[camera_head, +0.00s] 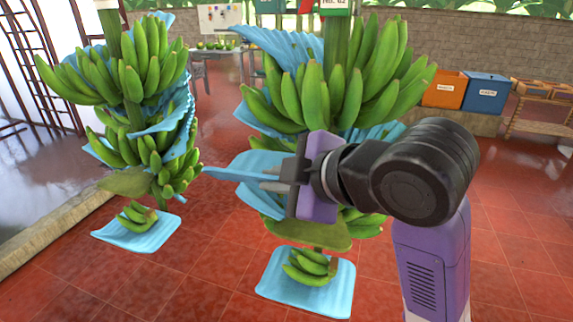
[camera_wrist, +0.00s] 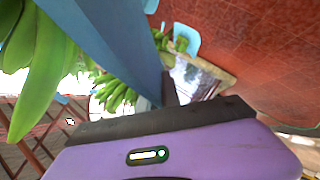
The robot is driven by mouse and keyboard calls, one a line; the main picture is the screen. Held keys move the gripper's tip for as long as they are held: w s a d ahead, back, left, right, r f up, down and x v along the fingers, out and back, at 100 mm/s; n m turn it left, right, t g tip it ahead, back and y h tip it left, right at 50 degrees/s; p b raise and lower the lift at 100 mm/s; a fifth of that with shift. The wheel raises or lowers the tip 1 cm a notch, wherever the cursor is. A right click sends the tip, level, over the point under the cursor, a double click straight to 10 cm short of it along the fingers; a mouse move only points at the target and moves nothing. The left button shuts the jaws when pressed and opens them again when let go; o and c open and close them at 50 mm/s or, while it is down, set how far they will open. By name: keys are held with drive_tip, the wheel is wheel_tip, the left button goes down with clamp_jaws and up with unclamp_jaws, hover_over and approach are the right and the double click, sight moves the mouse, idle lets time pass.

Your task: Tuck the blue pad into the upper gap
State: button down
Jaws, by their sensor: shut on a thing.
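The blue pad (camera_head: 245,163) is flat and held out leftward by my gripper (camera_head: 268,178), in front of the right banana bunch (camera_head: 340,85). In the wrist view the pad (camera_wrist: 112,38) spreads across the upper middle, beside green bananas (camera_wrist: 38,75). My gripper is shut on the pad. Its left tip reaches toward the left bunch, apart from it as far as I can see. Another blue sheet (camera_head: 285,45) sits at the top of the right bunch. The space between the right bunch's upper and lower hands is largely hidden by the pad and my arm, so the upper gap is unclear.
The left bunch (camera_head: 140,70) hangs close by with blue sheets between its hands. Blue mats (camera_head: 335,295) with small banana clusters lie below both bunches. Orange (camera_head: 444,90) and blue (camera_head: 487,92) bins stand at back right. Red tiled floor is open at the right.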

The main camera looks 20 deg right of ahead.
drive_tip(key=s+a+p, duration=0.4)
drive_tip(key=s+a, duration=0.1)
drive_tip(key=s, duration=0.1)
drive_tip(key=shift+s+r, duration=0.3)
drive_tip(key=shift+p, duration=0.95)
drive_tip(key=shift+n+y, duration=0.4)
drive_tip(key=shift+w+d+f+p, duration=0.2)
drive_tip(key=shift+w+d+p, duration=0.1)
drive_tip(key=shift+w+d, duration=2.25)
drive_tip(key=shift+w+d+f+p, duration=0.25)
drive_tip(key=shift+w+d+p, duration=0.1)
drive_tip(key=shift+w+d, duration=2.15)
drive_tip(key=shift+w+d+f+p, duration=0.2)
drive_tip(key=shift+w+d+p, duration=0.1)
drive_tip(key=shift+w+d, duration=2.25)
drive_tip(key=shift+w+a, duration=0.4)
drive_tip(key=shift+w, duration=0.05)
